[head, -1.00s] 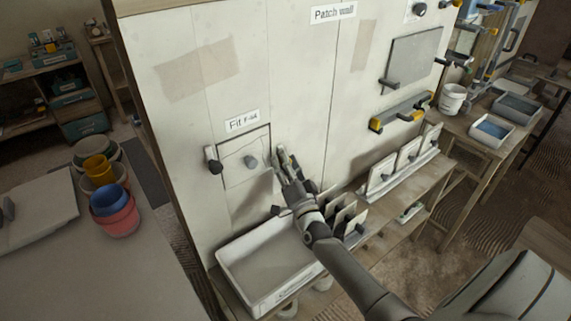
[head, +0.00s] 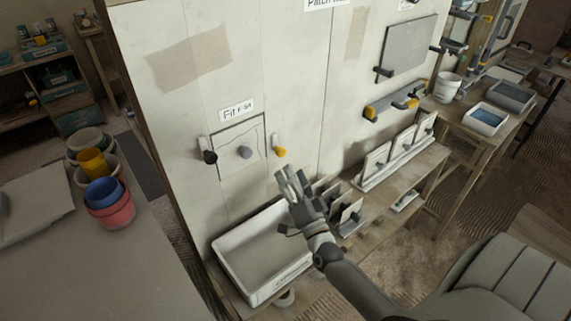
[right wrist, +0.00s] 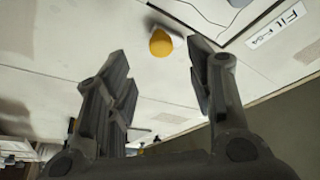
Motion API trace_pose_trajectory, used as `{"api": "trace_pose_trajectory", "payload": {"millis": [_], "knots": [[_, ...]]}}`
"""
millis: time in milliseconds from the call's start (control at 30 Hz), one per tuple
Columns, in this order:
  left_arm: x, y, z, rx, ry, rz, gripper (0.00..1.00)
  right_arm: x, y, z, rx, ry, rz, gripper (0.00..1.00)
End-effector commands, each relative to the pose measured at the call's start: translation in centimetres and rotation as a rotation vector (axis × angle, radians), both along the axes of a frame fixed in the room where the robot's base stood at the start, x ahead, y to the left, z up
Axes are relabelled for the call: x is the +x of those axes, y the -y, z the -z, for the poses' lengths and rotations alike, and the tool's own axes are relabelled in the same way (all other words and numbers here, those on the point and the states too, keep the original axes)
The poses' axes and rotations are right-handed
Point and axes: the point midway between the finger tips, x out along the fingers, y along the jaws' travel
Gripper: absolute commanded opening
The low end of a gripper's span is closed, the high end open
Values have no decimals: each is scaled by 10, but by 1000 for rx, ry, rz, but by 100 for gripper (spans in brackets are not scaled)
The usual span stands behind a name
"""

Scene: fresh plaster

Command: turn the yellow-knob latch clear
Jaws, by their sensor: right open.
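The yellow-knob latch (head: 280,152) is on the wall just right of a square panel (head: 226,158) with a grey centre knob. Its short bar runs roughly upright, with the yellow end low, and appears clear of the panel's edge. My right gripper (head: 287,180) is open and empty, below the latch and apart from it. In the right wrist view, the yellow knob (right wrist: 160,43) shows beyond and between the open fingers (right wrist: 158,65). A black-knob latch (head: 208,156) hangs at the panel's left edge. My left gripper is not in view.
A label (head: 236,111) is above the panel. A white tray (head: 228,264) stands on the bench below. Several small boards (head: 376,160) stand in a rack to the right. Yellow-ended clamps (head: 397,103) hang on the wall. Buckets (head: 112,212) stand at left.

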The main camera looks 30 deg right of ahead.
Motion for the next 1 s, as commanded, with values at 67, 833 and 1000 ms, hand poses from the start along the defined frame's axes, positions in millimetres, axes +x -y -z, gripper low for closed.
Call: {"api": "trace_pose_trajectory", "payload": {"millis": [67, 833, 1000], "knots": [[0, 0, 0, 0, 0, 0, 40, -12, -3, 4, 1, -2, -1, 49], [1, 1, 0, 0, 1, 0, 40, -32, -7, 9, 1, 0, 0, 49], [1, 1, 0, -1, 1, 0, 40, -31, -14, 10, -9, -21, -18, 49]]}}
